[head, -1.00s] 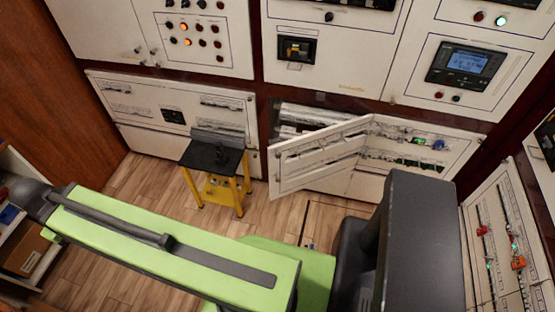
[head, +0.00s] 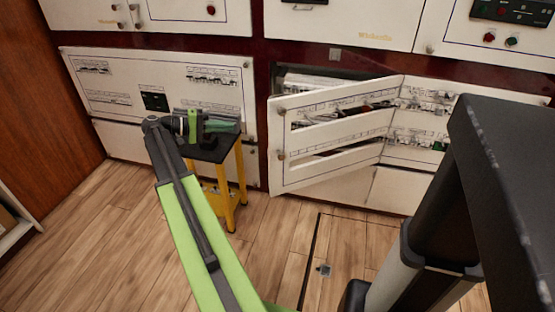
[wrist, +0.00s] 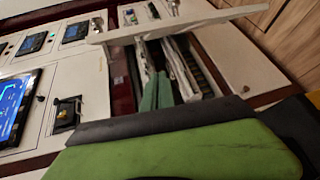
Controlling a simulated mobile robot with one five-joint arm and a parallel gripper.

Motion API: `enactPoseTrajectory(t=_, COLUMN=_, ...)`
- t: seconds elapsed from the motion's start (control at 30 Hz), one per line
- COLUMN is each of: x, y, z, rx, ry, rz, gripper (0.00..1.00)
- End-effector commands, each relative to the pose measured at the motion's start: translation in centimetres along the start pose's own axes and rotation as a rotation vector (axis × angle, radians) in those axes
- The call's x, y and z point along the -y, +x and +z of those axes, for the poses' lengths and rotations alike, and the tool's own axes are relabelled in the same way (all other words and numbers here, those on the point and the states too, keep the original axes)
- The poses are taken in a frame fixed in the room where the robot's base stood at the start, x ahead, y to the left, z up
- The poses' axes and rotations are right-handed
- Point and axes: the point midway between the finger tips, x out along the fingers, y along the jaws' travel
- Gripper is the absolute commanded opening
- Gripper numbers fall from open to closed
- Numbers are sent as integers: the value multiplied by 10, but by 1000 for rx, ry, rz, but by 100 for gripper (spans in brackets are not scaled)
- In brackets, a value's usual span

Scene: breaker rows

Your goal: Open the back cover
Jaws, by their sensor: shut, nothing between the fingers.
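A white slotted cover panel (head: 335,115) stands swung out from the lower cabinet in the head view. It joins the cabinet on its right side, and its left edge is free. I cannot tell for sure whether it is the back cover. Behind it is a dark opening (head: 300,80), mostly hidden by the panel. In the wrist view, a white panel (wrist: 180,22) crosses the top, likely the same one. My gripper (head: 228,126) is above the black-topped stool, left of the panel and apart from it. Its green fingers (wrist: 157,95) are together and empty in the wrist view.
The black-topped stool with yellow legs (head: 228,170) stands close to the cabinet, under my gripper. A closed white panel (head: 150,90) is behind and left. Exposed breaker rows (head: 425,110) are right of the open panel. Wooden floor (head: 110,220) is clear in front.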

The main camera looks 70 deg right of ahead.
Motion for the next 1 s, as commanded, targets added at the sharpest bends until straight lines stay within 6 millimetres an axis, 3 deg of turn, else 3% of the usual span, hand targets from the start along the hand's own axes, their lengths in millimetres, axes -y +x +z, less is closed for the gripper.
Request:
enactPoseTrajectory(t=0.03, x=25, y=27, z=-9, rx=40, ry=17, rz=48, gripper=0)
enactPoseTrajectory(t=0.2, x=18, y=70, z=-13, rx=119, ry=50, rz=164, gripper=0)
enactPoseTrajectory(t=0.57, x=6, y=89, z=-9, rx=137, ry=57, rz=191, gripper=0)
enactPoseTrajectory(t=1.0, x=-10, y=177, z=4, rx=135, ry=57, rz=190, gripper=0)
